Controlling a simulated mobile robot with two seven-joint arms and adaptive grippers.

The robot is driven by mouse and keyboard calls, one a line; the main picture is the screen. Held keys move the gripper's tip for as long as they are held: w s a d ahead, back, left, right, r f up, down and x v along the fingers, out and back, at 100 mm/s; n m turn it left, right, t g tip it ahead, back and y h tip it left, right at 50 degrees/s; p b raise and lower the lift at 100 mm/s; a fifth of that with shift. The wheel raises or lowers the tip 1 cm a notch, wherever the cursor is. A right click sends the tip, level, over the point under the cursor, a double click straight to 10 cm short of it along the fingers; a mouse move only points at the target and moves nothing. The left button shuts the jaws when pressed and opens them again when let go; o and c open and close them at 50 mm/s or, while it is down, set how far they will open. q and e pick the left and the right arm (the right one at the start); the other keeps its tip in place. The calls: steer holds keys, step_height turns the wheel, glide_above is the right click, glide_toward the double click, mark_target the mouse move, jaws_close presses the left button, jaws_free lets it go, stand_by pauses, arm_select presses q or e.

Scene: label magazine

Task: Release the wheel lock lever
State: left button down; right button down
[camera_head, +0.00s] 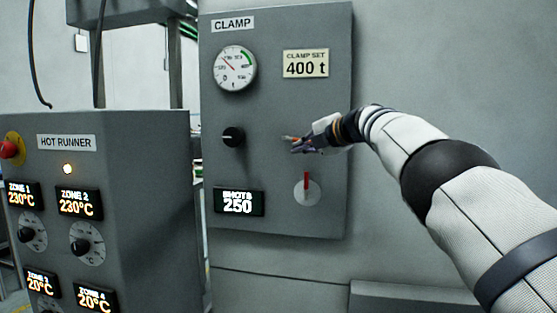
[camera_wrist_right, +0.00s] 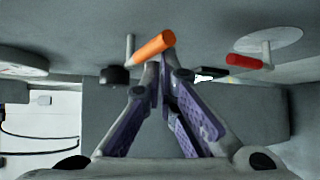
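On the grey clamp panel (camera_head: 275,95), a lever with a red handle (camera_head: 307,183) stands upright on a round pale plate. In the right wrist view this red-handled lever (camera_wrist_right: 247,61) is at the upper right. An orange-handled lever (camera_wrist_right: 154,45) sticks out from the panel at the upper middle of that view; in the head view it is mostly hidden by my right gripper (camera_head: 294,145). The gripper's fingers (camera_wrist_right: 163,66) converge, tips together, right at the orange handle; contact is unclear. No label naming the wheel lock shows. My left gripper is out of view.
The panel also holds a gauge (camera_head: 235,68), a black knob (camera_head: 233,136), a shots display (camera_head: 239,203) and a clamp set label (camera_head: 306,64). A hot runner cabinet (camera_head: 120,140) stands at the left. A ledge (camera_head: 440,298) runs along the lower right.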

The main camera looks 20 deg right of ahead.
steer(key=shift+r, duration=0.4)
steer(key=shift+f, duration=0.1)
stand_by(0.4)
